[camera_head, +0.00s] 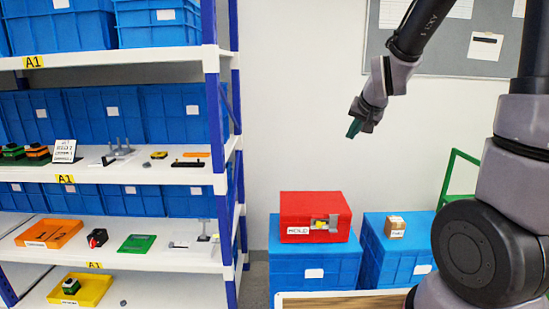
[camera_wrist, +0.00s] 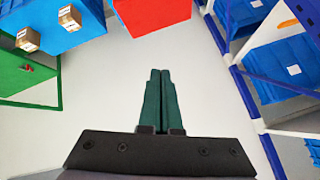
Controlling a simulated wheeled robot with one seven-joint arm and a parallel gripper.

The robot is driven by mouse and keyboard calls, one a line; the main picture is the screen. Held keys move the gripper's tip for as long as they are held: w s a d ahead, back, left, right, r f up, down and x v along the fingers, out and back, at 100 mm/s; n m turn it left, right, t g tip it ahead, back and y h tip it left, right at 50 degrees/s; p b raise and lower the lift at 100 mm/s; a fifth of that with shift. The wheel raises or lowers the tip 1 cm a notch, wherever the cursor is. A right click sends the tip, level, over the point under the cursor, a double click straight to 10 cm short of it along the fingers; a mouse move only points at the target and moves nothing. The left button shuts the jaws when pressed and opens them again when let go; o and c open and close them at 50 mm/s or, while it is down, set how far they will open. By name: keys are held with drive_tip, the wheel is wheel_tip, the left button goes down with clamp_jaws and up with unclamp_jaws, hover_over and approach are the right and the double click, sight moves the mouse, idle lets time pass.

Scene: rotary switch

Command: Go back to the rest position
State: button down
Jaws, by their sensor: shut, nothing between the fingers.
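A yellow and grey part shows on the front of the red box, next to a white label. The red box also shows at the top of the wrist view (camera_wrist: 152,12).
A blue and white shelf rack (camera_head: 213,115) with bins and small parts stands at the left. Blue crates (camera_head: 314,270) stand below the red box, and a small cardboard box (camera_head: 394,227) sits on the right one. A green frame (camera_head: 459,170) is at the right. Free wall space surrounds my gripper.

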drive_tip(key=s+r, duration=0.4)
drive_tip(key=s, duration=0.3)
drive_tip(key=s+d+r+g, duration=0.1)
drive_tip(key=s+r, duration=0.3)
drive_tip(key=s, duration=0.4)
drive_tip(key=s+d+r+y, duration=0.1)
drive_tip(key=s+r, duration=0.3)
drive_tip(key=s, duration=0.3)
drive_tip(key=shift+s+g, duration=0.3)
drive_tip(key=shift+s, duration=0.05)
